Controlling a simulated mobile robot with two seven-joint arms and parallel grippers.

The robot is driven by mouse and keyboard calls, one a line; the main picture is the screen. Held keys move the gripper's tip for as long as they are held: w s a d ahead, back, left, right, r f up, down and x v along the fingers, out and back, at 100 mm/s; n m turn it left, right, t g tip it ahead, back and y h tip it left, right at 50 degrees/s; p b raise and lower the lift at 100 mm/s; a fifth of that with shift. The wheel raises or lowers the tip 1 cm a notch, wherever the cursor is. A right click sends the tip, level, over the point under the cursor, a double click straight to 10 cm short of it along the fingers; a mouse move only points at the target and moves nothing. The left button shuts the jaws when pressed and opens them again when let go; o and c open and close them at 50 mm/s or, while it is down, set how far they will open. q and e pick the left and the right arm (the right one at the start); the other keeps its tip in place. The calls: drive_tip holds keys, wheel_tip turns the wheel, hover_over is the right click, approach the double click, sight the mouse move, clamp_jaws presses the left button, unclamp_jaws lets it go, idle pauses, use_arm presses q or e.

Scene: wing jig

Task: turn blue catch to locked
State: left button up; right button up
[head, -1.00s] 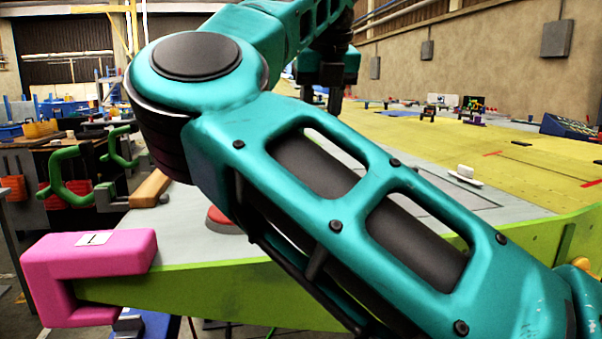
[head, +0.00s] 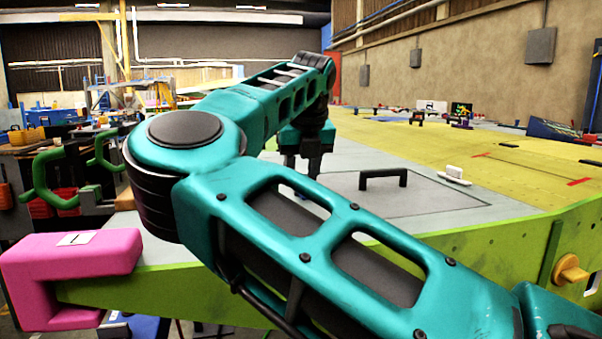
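I cannot make out a blue catch for certain in the head view. My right arm comes in from the lower right, bends at the left and reaches back over the green-edged wing panel (head: 480,212). My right gripper (head: 302,165) is at its end, above the grey part of the panel. Its two dark fingers look apart with nothing between them. The forearm hides the surface below the fingertips. My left gripper is not in view. An orange knob (head: 570,269) sits on the panel's green side at the right.
A black handle (head: 383,179) stands on a hatch right of my gripper. A small white piece (head: 454,173) lies beyond it. A pink clamp (head: 72,270) grips the near left corner. A dark blue case (head: 553,131) stands far right. The yellow surface is mostly clear.

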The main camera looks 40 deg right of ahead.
clamp_jaws()
